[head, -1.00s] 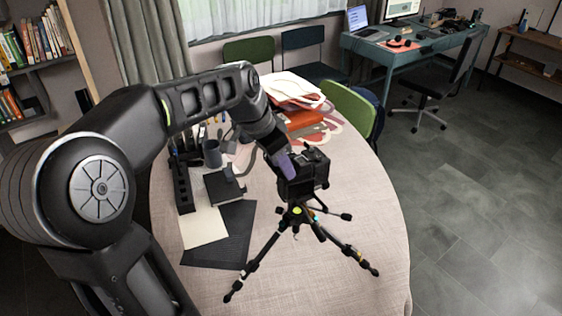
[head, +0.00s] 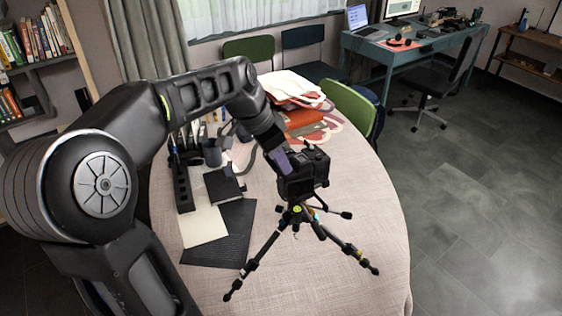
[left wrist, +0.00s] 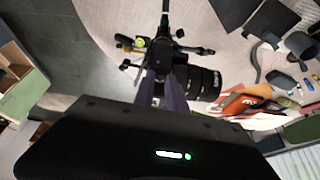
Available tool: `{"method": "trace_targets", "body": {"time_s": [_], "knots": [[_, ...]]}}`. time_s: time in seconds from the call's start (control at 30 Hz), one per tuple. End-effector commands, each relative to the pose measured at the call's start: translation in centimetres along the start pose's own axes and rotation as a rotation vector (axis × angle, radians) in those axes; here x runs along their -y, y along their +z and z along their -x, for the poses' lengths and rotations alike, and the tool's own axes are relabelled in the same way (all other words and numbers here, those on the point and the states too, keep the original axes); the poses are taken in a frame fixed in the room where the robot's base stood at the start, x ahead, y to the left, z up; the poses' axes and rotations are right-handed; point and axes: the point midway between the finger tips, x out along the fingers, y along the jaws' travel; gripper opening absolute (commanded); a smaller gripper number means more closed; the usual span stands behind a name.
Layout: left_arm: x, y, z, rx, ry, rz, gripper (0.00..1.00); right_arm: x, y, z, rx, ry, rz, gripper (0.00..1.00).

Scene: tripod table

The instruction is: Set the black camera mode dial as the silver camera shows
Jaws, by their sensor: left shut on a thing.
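The black camera (head: 300,184) stands upright on a black tripod (head: 262,253) on the round table. My left gripper (head: 287,168) reaches down from the upper left to the camera's top, at its left end. Its purple-grey fingers are shut on the mode dial, which they hide, so its setting cannot be read. In the left wrist view the fingers (left wrist: 165,88) reach the black camera, and its lens (left wrist: 206,83) sticks out to the right. I cannot make out a silver camera in either view. My right gripper is not in view.
A black notebook (head: 222,185), a pale sheet (head: 204,226) and a dark mat (head: 226,240) lie left of the tripod. A grey mug (head: 212,153) and folded cloths (head: 300,95) are farther back. The table's right front is clear.

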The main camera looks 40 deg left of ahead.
Motion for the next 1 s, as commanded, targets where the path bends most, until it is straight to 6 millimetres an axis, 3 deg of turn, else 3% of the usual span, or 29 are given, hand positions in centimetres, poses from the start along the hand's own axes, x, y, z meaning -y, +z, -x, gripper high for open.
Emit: {"method": "trace_targets", "body": {"time_s": [0.2, 0.47, 0.5, 0.73, 1.0], "knots": [[0.21, -0.03, -0.06, -0.002, 0.057, -0.14, 0.0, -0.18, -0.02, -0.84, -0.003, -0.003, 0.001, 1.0], [0.2, -0.06, 0.06, -0.002, 0.059, -0.147, 0.0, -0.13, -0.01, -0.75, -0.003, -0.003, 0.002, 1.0], [0.2, -0.06, 0.06, -0.002, 0.059, -0.147, 0.19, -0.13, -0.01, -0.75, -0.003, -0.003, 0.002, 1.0], [0.18, -0.04, 0.03, -0.002, 0.06, -0.146, 0.38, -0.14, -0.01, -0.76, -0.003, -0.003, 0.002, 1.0], [0.18, -0.03, 0.05, -0.001, 0.06, -0.146, 0.39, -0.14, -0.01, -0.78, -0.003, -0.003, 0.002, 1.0]]}}
